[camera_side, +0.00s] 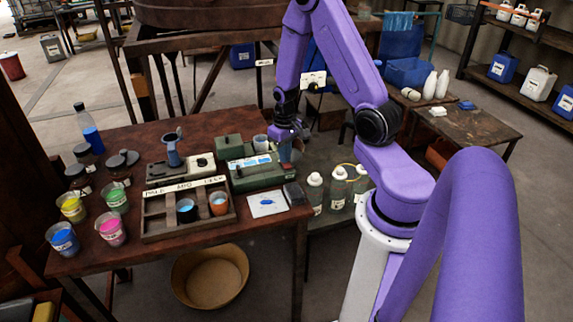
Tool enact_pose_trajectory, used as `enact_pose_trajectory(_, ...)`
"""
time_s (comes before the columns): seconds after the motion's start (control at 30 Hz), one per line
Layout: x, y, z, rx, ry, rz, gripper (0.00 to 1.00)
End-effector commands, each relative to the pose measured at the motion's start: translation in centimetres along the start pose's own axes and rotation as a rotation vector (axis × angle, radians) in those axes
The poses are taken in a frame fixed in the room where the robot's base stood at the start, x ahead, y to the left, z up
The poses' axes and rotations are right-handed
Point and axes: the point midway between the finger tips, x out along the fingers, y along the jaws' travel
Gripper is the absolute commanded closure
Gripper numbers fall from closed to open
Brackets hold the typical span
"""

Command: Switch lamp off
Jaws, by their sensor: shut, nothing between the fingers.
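My gripper (285,148) is shut and points down, just above the right end of a green instrument box (262,182) on the brown table. The box has a pale panel on top, and my gripper hides part of its right end. I cannot tell whether the fingertips touch it. Left of it is a low grey unit (197,161) with a dark knob. A blue-grey funnel-shaped piece (173,150) stands at that unit's left part. I cannot tell which of these is the lamp or its switch, nor whether a light is on.
A wooden rack (163,226) holds a dark cup of blue and an orange cup. A white card (267,204) and a dark block (294,194) lie at the table's right edge. Open cups of colour (63,238), dark-lidded jars and a blue bottle (90,135) stand at left.

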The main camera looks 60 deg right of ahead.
Motion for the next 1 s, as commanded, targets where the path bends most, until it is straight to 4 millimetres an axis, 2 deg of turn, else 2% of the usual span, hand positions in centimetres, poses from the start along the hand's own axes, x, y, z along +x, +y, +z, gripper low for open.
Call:
enact_pose_trajectory(0.27,-0.1,0.0,0.0,0.000,0.001,0.000,1.00)
enact_pose_trajectory(1.0,-5.1,0.0,-0.1,0.000,0.002,0.000,1.00)
